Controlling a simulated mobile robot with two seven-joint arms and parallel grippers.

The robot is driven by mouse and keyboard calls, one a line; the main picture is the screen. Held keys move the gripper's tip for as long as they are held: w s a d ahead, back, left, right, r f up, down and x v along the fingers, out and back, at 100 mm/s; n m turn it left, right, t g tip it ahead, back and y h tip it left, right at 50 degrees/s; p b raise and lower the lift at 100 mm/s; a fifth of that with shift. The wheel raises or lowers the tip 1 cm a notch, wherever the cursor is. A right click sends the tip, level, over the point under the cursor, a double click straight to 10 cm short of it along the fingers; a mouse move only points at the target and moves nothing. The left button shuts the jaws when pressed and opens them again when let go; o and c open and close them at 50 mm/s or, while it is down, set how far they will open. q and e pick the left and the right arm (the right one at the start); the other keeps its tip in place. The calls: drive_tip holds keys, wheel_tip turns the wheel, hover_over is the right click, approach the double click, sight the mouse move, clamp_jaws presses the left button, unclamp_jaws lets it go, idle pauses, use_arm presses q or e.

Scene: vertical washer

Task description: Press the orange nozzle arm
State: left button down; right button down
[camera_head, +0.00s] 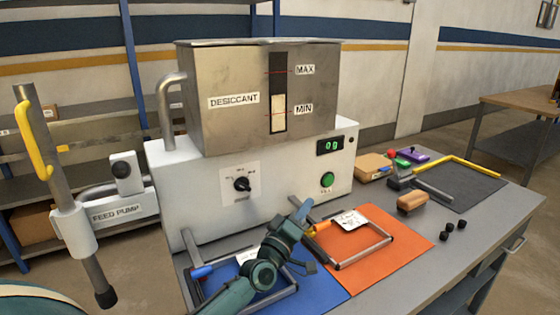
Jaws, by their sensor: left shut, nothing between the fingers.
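The orange nozzle arm is a grey metal tube frame (364,257) with an orange piece (319,227) near its left end. It lies over the orange mat (405,236). My left gripper (304,210) is shut and empty, close to the left end of this frame. It overlaps that end in the picture, so I cannot tell whether they touch. My teal left arm comes up from the bottom over a blue mat (318,290) and hides part of a similar frame with a blue piece (203,271). My right gripper is not in view.
A white machine with a steel desiccant hopper (235,125) stands behind the mats. A feed pump (118,212) on a pole is at left. A wooden block (411,202), several black pieces (448,226) and a dark mat (460,190) with a yellow-handled tool (470,164) lie at right.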

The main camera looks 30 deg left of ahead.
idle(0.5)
use_arm(q)
drive_tip(key=s+r+v, duration=0.1)
drive_tip(key=r+v, duration=0.2)
drive_tip(key=v, duration=1.3)
drive_tip(key=shift+s, duration=0.3)
drive_tip(key=shift+a+r, duration=0.1)
